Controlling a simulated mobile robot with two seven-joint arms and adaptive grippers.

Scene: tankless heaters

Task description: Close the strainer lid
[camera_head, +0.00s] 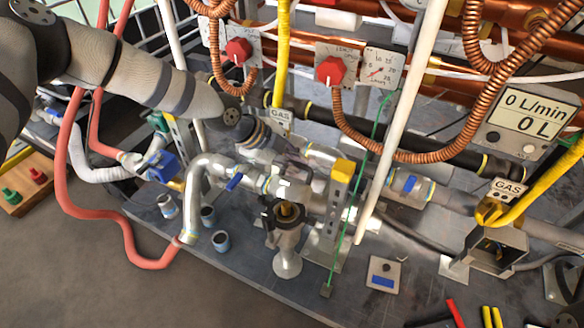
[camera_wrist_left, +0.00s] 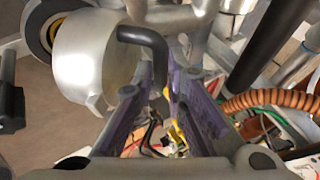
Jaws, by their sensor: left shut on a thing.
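The strainer (camera_head: 287,262) stands upright at the front of the bench, a grey metal body with a dark rim and a brass-coloured inside showing at its open top. In the left wrist view, a round silver part with a bent black handle, which looks like the strainer lid (camera_wrist_left: 85,62), fills the upper left. A dark ring with a yellow inner edge shows behind it. My left gripper (camera_wrist_left: 160,85) has its fingers at the lower end of the black handle, closed on it. In the head view, my left gripper (camera_head: 300,178) is just above the strainer, partly lost among pipes. My right gripper is not seen.
A yellow-topped post (camera_head: 342,172) and a thin green rod stand right of the strainer. A bent silver pipe (camera_head: 200,185) and small cups (camera_head: 220,241) are to the left. A white vertical pipe (camera_head: 400,120) rises close by. The floor in front is clear.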

